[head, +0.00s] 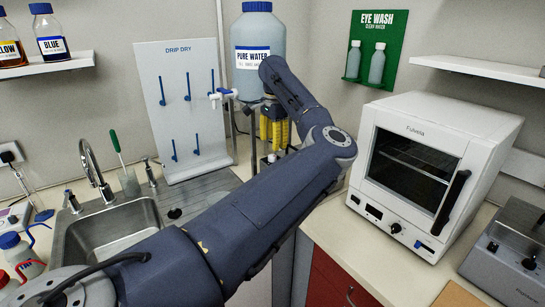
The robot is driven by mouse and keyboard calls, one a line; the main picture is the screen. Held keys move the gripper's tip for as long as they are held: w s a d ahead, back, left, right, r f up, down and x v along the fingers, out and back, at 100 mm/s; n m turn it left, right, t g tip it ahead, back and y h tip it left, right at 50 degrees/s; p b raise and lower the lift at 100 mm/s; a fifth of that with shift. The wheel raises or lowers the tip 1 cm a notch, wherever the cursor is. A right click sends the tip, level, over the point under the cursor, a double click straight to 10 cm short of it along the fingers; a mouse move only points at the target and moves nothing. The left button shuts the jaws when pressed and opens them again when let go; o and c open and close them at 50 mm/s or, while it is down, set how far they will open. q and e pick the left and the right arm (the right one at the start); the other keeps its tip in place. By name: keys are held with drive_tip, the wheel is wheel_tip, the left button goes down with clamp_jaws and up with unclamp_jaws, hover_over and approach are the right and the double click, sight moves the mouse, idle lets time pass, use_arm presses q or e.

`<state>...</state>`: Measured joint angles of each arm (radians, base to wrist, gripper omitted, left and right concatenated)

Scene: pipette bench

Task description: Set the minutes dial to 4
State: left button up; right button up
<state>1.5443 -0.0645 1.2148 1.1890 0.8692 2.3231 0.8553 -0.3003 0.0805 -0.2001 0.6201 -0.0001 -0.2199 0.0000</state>
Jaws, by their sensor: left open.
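No dial marked as minutes can be read in the head view. The white oven (428,165) at the right has a round dark knob (396,228) low on its front, beside a small dark display (373,211). The knob's markings and setting are too small to read. My left gripper (273,146) has yellow fingers and points down in front of the pure water bottle (259,50). It is open, left of the oven and well apart from the knob. My right gripper is not in view.
A grey device (508,250) with dark knobs stands at the far right. A metal sink (105,230) and a drip-dry rack (182,110) are at the left. My left arm crosses the middle. The counter in front of the oven (345,240) is clear.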

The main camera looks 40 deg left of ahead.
sight(273, 156)
use_arm(q)
drive_tip(key=shift+a+f, duration=0.15)
drive_tip(key=shift+f, duration=2.9)
drive_tip(key=shift+w, duration=0.1)
clamp_jaws()
